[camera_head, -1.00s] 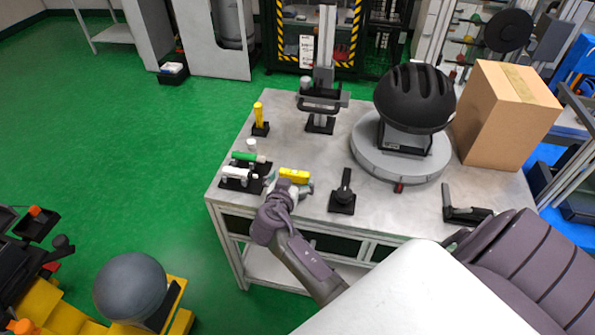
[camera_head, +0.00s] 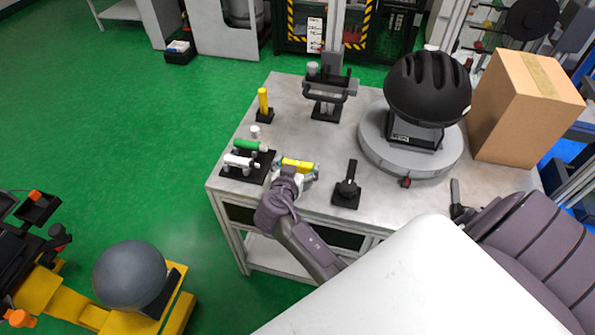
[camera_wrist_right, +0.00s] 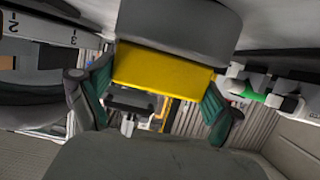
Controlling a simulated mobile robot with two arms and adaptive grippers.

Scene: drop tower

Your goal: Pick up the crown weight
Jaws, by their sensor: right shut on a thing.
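A yellow bar-shaped weight (camera_head: 297,164), which I take to be the crown weight, is at the table's front left, right of a dark rack. My right gripper (camera_head: 292,174) is shut on it. In the right wrist view the yellow weight (camera_wrist_right: 165,72) lies between the two green-padded fingers of the right gripper (camera_wrist_right: 155,102). I cannot tell whether it touches the table. The rack (camera_head: 262,168) holds a white weight (camera_head: 240,161) and a green weight (camera_head: 245,145). My left gripper is not in view.
A black stand (camera_head: 347,192) is just right of my gripper. Behind are a yellow upright cylinder (camera_head: 263,102), a clamp-like fixture (camera_head: 328,95) and a black helmet (camera_head: 428,88) on a round grey base. A cardboard box (camera_head: 520,105) stands at the right.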

